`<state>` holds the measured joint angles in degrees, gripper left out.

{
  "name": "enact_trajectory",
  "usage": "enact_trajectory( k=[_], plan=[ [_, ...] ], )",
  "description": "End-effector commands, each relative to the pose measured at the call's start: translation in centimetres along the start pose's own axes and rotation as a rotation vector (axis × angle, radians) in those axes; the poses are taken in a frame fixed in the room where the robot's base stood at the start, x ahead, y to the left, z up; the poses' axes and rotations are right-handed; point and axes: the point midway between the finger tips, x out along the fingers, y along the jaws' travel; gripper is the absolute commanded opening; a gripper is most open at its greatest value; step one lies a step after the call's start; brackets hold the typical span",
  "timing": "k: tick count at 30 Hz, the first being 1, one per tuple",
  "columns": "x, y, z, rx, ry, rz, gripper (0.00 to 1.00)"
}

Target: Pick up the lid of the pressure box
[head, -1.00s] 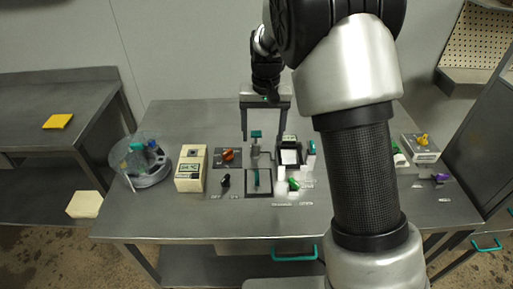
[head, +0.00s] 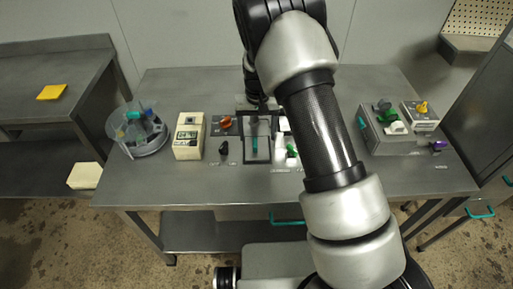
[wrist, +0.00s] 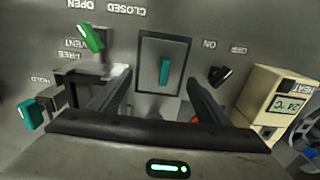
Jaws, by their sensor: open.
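The lid, seen as a flat square plate with a dark border and an upright teal handle (head: 255,146), lies level at the middle of the table. In the wrist view its teal handle (wrist: 165,70) stands near the plate's centre. My gripper (head: 257,128) is open and empty, pointing down just behind the handle in the head view. In the wrist view my two fingers (wrist: 157,88) straddle the line of the handle, with a gap on both sides; I cannot tell their height above it. The pressure box is mostly hidden behind my arm.
A green lever (wrist: 90,38) and a teal-handled latch (wrist: 30,114) stand on one side of the lid. A black knob (wrist: 219,75) and a cream heater box (head: 189,136) stand on the other. A clear round vessel (head: 140,130) is at left, a grey unit (head: 385,138) at right.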

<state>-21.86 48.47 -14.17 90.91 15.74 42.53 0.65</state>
Motion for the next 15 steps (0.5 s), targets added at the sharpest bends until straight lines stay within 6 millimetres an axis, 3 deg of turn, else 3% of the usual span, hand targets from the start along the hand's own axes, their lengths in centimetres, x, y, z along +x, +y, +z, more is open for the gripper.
enact_trajectory(
  k=[9, 15],
  plan=[
    [4.3, -0.1, 0.3, 0.000, -0.002, 0.001, 0.70],
    [5.0, -0.2, 0.2, 0.000, 0.000, 0.000, 0.70]
  ],
)
